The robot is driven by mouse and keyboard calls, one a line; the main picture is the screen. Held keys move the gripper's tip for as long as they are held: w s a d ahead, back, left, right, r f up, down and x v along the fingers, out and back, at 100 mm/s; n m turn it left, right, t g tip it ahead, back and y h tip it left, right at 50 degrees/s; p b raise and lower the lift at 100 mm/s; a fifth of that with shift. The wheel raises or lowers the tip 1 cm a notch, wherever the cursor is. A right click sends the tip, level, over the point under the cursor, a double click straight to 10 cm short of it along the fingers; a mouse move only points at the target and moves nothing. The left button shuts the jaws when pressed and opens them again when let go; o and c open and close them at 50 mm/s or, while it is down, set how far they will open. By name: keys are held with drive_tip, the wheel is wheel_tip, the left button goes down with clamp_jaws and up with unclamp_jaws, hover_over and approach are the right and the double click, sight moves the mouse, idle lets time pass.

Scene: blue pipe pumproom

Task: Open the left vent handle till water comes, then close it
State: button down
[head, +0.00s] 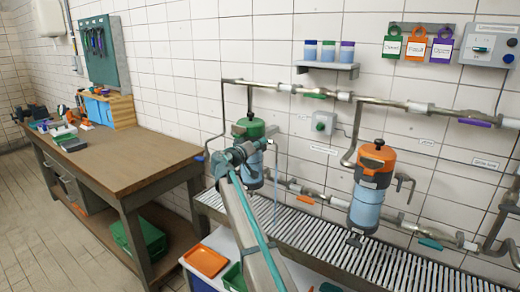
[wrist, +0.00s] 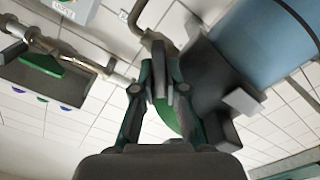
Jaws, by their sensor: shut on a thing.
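The left filter vessel (head: 252,176) has a green cap (head: 249,128) and a pale blue body, largely hidden behind my arm. My gripper (head: 258,146) is at its upper front, just below the cap. In the wrist view my gripper (wrist: 160,88) is shut on a narrow dark and green part, apparently the left vent handle (wrist: 168,115). The exact handle angle is hidden. A pale blue vertical streak (head: 276,170) hangs just right of the vessel; it looks like a thin water stream, but is too small to be certain. The vessel's blue body (wrist: 268,42) fills the upper right of the wrist view.
The right filter vessel (head: 367,205) has an orange cap and a bent side spout (head: 405,185). Pipes run along the tiled wall above and below. A slatted drain grating (head: 390,266) lies underneath. A wooden workbench (head: 122,168) stands at left.

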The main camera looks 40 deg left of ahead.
idle(0.4)
drive_tip(key=c, duration=1.2)
unclamp_jaws()
drive_tip(key=shift+n, duration=0.3)
